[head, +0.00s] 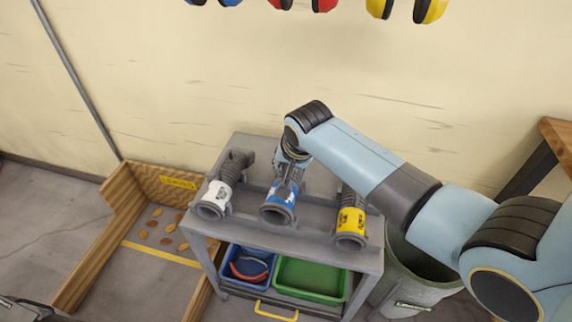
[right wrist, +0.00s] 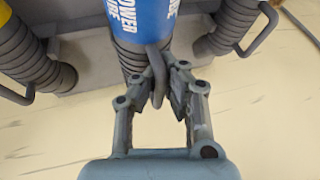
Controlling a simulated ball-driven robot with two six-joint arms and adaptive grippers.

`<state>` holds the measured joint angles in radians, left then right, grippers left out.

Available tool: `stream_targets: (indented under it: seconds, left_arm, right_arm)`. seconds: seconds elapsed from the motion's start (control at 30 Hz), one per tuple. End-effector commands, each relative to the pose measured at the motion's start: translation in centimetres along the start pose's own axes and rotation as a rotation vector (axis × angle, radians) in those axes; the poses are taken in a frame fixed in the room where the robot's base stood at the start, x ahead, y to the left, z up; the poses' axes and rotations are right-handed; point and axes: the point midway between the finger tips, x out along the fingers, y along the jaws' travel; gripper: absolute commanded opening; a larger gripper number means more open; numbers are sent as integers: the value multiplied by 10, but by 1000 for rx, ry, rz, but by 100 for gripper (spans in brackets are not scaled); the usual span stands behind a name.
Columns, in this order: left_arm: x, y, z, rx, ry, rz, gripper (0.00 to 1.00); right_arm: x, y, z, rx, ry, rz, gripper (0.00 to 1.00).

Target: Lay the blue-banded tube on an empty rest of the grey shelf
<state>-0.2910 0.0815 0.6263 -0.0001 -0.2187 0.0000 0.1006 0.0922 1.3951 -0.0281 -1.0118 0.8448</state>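The blue-banded tube (head: 281,194) lies on a grey stand (head: 320,188), between a white-banded tube (head: 219,192) and a yellow-banded tube (head: 350,220). Its open mouth faces the front. My right gripper (head: 291,157) is over its rear part. In the right wrist view, the tube's blue band (right wrist: 168,18) and ribbed hose are at the top, and its handle loop passes between the fingers of my right gripper (right wrist: 163,82), which look shut on it. I cannot tell whether the tube is lifted slightly. My left gripper is not in view.
Below the stand's top are a blue bin (head: 240,279) and a green bin (head: 313,281). A grey-green barrel (head: 412,278) stands close at right. A wooden-walled floor bay (head: 112,238) is at left. Ear defenders (head: 300,4) hang on the wall.

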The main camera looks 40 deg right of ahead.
Motion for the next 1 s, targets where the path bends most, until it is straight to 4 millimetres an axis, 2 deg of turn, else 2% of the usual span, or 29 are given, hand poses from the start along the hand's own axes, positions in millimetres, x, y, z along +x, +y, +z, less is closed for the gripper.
stream_targets:
  seconds: [0.1, 0.27, 0.6, 1.0]
  left_arm:
    - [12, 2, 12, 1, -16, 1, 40]
    - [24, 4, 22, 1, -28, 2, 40]
    - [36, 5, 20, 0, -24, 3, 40]
    - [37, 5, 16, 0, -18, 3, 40]
  right_arm:
    - [10, 3, 4, 0, 1, -1, 0]
    - [20, 6, 8, 0, 1, -1, 0]
    - [38, 11, 16, 0, 1, -1, 0]
    - [41, 12, 18, 0, 1, 0, 0]
